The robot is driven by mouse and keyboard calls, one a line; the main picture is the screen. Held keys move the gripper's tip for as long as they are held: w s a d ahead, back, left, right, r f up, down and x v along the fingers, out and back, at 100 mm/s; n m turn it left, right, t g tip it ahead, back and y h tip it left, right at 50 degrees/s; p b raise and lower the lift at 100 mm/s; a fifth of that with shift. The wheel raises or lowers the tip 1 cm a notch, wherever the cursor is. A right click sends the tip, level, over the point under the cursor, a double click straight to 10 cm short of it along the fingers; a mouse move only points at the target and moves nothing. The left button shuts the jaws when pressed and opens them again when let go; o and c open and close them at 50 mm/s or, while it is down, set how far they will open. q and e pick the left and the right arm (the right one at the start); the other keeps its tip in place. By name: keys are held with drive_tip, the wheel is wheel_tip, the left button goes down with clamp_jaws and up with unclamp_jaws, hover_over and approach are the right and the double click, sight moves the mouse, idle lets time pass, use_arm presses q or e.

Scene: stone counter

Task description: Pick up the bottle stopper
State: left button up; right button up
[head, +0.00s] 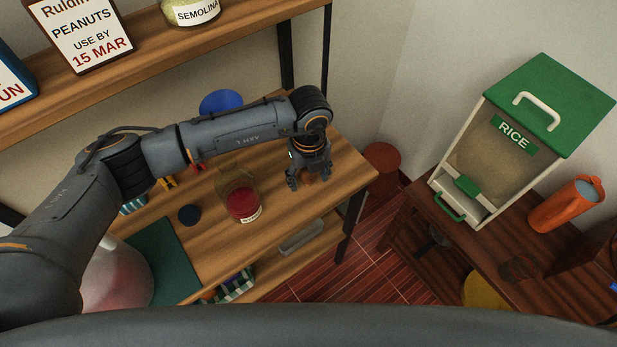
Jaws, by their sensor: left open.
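My left arm reaches in from the left across the wooden counter. Its gripper (308,182) points down near the counter's right end, with its fingers apart. A small brown round thing (309,177), which looks like the bottle stopper, shows between the fingertips. It is partly hidden by the fingers, and I cannot tell whether they touch it. My right gripper is out of view.
A glass jar with red contents (243,204) stands just left of the gripper. A dark round lid (189,215) and a green mat (165,262) lie further left. A rice dispenser (515,140) and an orange container (566,205) stand on the right-hand table.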

use_arm(q)
drive_tip(key=shift+r, duration=0.1)
drive_tip(key=shift+c, duration=0.2)
drive_tip(key=c, duration=1)
drive_tip(key=shift+o, duration=0.2)
drive_tip(key=shift+r, duration=0.1)
